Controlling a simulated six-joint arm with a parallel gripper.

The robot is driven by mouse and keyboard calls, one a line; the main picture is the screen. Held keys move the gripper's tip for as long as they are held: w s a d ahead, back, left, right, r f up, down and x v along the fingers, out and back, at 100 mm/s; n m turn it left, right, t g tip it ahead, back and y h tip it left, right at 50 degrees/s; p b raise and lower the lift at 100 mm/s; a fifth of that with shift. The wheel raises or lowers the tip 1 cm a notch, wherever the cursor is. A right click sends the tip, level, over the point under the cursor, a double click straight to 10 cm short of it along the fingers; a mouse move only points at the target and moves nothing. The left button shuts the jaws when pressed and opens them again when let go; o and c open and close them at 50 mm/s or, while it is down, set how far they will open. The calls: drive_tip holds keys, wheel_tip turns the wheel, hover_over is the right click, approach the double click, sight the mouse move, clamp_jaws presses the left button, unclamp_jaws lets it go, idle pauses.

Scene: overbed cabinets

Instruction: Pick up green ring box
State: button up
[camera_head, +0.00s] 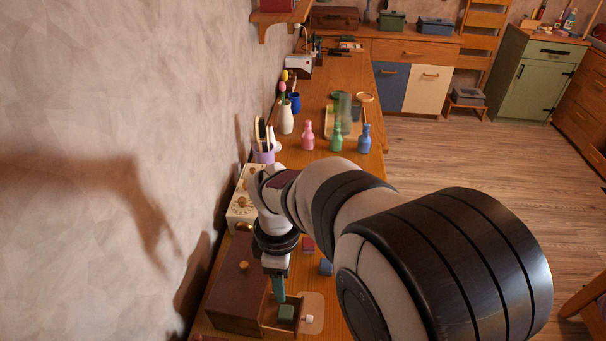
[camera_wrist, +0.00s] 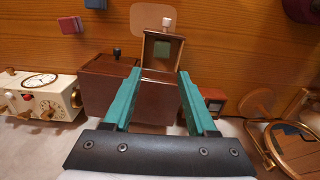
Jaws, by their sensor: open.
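The green ring box (camera_head: 286,312) sits inside the pulled-out drawer (camera_head: 297,328) of a brown wooden box (camera_head: 236,297). In the wrist view the green ring box (camera_wrist: 163,48) shows from above in the drawer, beyond my fingertips. My gripper (camera_head: 278,290) hangs over the drawer with its teal fingers pointing down. In the wrist view my gripper (camera_wrist: 159,72) is open, with nothing between its fingers. The head view shows the fingers close to the ring box, partly overlapping; contact cannot be told.
A red box (camera_head: 308,245) and a blue box (camera_head: 326,267) lie on the desk nearby. A cream clock-faced device (camera_head: 243,204) stands against the wall, behind the brown box. A round mirror (camera_wrist: 294,148) stands on the brown box's other side. Bottles (camera_head: 336,137) stand farther back.

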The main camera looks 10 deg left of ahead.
sight(285, 311)
drive_tip(key=f, duration=1.2)
drive_tip(key=shift+s+f, duration=0.2)
clamp_jaws()
